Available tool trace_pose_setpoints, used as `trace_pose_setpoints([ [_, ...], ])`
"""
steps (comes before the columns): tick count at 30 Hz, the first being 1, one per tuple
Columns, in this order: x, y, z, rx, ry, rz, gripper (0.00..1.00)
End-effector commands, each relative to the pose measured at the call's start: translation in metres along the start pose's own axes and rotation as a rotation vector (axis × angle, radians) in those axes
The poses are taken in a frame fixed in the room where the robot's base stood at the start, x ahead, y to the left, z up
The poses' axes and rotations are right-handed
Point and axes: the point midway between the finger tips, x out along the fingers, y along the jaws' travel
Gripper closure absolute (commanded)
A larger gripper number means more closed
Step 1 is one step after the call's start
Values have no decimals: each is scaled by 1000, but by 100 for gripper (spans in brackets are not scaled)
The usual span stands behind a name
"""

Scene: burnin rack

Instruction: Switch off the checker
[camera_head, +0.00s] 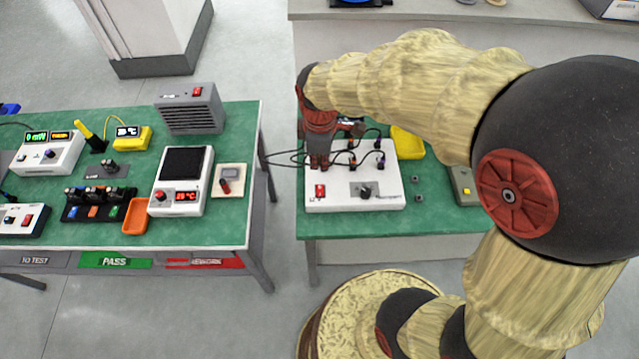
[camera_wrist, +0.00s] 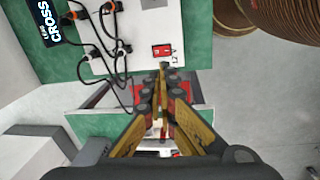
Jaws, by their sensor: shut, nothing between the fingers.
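In the wrist view the fingertips (camera_wrist: 162,72) lie just below the red switch (camera_wrist: 161,50) on the white box (camera_wrist: 155,25). I cannot tell whether they touch the box, or which way the rocker is set.
Black cables (camera_head: 285,158) run left from the box. A yellow tray (camera_head: 407,143) stands behind it, partly hidden by my arm. The left bench holds a white unit with a green display (camera_head: 47,154), a unit with a red display (camera_head: 181,183) and a grey vented box (camera_head: 190,110).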

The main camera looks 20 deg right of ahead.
Motion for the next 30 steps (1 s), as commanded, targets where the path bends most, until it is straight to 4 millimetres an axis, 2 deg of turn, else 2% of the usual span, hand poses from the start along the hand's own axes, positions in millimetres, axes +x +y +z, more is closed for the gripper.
trace_pose_setpoints([
  [6,0,0,0,-97,2,3,100],
  [19,6,0,0,-100,1,2,100],
  [23,22,0,0,-99,1,1,100],
  [30,70,-1,0,-98,0,-1,100],
])
